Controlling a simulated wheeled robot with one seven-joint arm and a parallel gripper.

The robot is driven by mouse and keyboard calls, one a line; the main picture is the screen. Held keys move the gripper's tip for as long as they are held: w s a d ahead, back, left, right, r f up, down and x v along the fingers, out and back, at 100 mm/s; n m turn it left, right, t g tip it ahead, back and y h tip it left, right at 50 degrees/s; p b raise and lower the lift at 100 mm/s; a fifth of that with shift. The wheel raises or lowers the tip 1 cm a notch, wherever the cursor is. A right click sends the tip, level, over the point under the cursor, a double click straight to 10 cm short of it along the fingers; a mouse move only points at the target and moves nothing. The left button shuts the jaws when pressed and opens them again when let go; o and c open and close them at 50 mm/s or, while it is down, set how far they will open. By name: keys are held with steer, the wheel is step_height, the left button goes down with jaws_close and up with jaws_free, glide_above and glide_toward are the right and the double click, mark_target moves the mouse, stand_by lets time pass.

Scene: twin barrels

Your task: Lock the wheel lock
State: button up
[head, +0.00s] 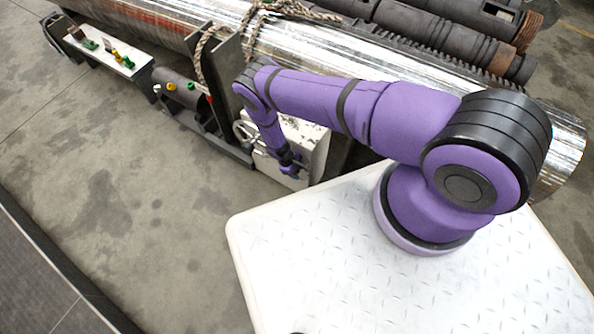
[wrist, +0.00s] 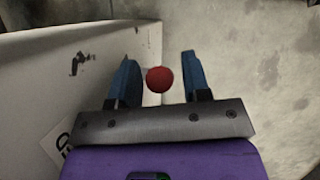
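A red round knob (wrist: 159,79) shows in the wrist view between the two blue fingers of my gripper (wrist: 160,72). The fingers are open, with a gap on each side of the knob. I cannot tell how deep the knob sits between them. In the head view my gripper (head: 289,163) points down at the front of a white box (head: 314,150). A grey handwheel (head: 245,132) is at the box's left side, partly hidden by my arm. The red knob cannot be made out in the head view, and I cannot tell which part is the wheel lock.
The box's white side (wrist: 60,75) runs close along the left finger in the wrist view. A long shiny barrel (head: 330,50) lies behind the box. A bench with coloured valves (head: 105,50) stands at upper left. The concrete floor (head: 130,170) at left is clear.

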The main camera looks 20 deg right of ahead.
steer(key=shift+o, duration=0.3)
steer(key=v, duration=1)
steer(key=shift+a+r, duration=0.2)
steer(key=shift+r, duration=0.15)
steer(key=shift+w, duration=0.15)
steer(key=shift+c, duration=1.4)
steer(key=s+a+f+m+t+y, duration=0.2)
steer(key=s+a+f+m+t, duration=0.15)
steer(key=m, duration=1.25)
steer(key=s+d+r+m+t+h, duration=0.1)
steer(key=s+d+m+t+h, duration=0.2)
steer(key=m, duration=0.9)
steer(key=x, duration=0.7)
steer(key=w+x, duration=0.1)
steer(key=x, duration=0.3)
steer(key=shift+d+r, duration=0.15)
steer(key=shift+d, duration=0.05)
